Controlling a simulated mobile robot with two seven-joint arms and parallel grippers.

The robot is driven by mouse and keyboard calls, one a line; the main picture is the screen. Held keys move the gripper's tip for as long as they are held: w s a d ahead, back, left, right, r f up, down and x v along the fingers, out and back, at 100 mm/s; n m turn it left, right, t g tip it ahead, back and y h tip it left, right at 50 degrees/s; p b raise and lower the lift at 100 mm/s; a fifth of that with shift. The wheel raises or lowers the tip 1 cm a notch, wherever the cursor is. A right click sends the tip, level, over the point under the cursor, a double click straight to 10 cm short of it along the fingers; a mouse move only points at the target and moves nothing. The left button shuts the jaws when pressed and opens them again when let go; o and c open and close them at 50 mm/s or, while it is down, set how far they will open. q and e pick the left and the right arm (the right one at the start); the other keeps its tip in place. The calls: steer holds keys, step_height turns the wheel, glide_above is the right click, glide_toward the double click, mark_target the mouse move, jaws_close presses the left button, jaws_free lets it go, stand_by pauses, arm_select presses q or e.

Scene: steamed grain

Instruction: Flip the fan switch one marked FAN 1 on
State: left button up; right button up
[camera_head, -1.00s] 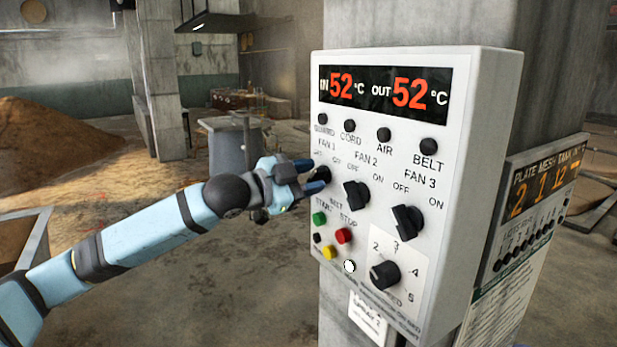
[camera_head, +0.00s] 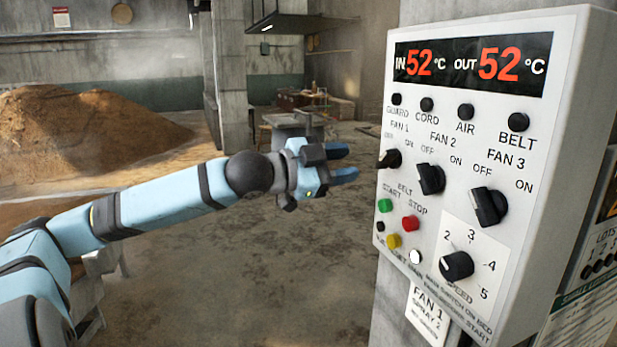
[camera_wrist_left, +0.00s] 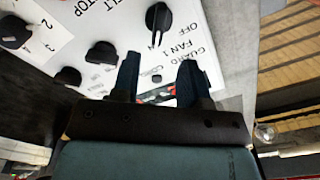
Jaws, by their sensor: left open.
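The FAN 1 switch (camera_head: 388,159) is a black knob at the left edge of a white control panel (camera_head: 350,0). Its handle appears to slant up to the right, towards ON, unlike the FAN 2 knob (camera_head: 430,179) and FAN 3 knob (camera_head: 489,206). My left gripper (camera_head: 345,163) is open and empty, left of the FAN 1 switch and apart from it, fingers pointing at the panel. In the left wrist view, the two fingers (camera_wrist_left: 160,80) are spread before the panel, with the FAN 1 knob (camera_wrist_left: 158,18) beyond them. My right gripper is not in view.
Green (camera_head: 385,205), red (camera_head: 410,223) and yellow (camera_head: 393,241) buttons and a speed dial (camera_head: 456,265) sit below the switches. The display (camera_head: 470,64) reads 52 twice. A grain heap (camera_head: 85,135) lies far left. Floor left of the panel is clear.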

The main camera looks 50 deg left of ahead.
arm_select(q)
steer(key=b+v, duration=0.1)
steer(key=v, duration=0.5)
steer(key=shift+s, duration=0.2)
stand_by(0.6)
